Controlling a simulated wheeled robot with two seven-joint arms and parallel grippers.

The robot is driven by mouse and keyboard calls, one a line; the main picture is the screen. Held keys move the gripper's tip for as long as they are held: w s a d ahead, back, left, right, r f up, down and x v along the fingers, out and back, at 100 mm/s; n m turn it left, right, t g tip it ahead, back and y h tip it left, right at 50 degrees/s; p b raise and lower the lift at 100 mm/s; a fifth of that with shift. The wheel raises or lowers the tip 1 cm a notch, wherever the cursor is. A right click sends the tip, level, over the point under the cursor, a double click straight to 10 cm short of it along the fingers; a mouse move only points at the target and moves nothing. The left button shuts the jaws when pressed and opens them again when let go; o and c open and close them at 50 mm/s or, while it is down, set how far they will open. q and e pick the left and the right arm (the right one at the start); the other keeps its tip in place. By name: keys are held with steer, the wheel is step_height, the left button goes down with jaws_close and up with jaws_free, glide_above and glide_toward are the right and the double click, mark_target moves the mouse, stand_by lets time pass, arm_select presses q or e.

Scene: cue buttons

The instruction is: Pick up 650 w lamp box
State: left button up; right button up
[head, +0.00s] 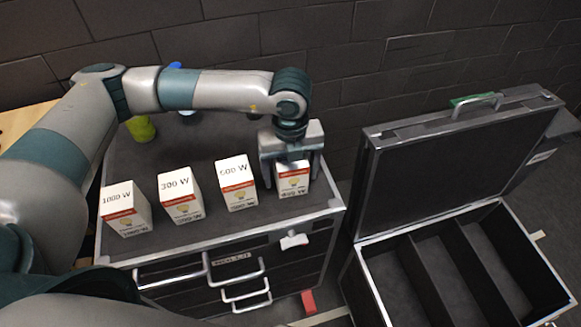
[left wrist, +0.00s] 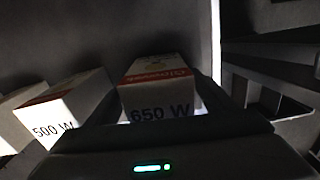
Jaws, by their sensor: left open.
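The 650 W lamp box (head: 293,180) is a white carton with a red-orange band, rightmost in the row on the dark case top in the head view. Its 650 W label shows in the left wrist view, where the box (left wrist: 158,88) stands in the middle. My left gripper (head: 291,165) points down over this box, its open fingers at either side and its body covering the box's top. I cannot tell whether the fingers touch the box. My right gripper is not in view.
Left of it stand the 500 W box (head: 236,184), the 300 W box (head: 180,196) and the 1000 W box (head: 124,209). A yellow-green object (head: 141,128) is behind. An open, divided case (head: 362,215) is at right. A dark wall (head: 400,85) is behind.

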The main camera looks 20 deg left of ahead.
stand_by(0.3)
arm_select(q)
steer(key=c, duration=1.2)
steer(key=shift+r, duration=0.1)
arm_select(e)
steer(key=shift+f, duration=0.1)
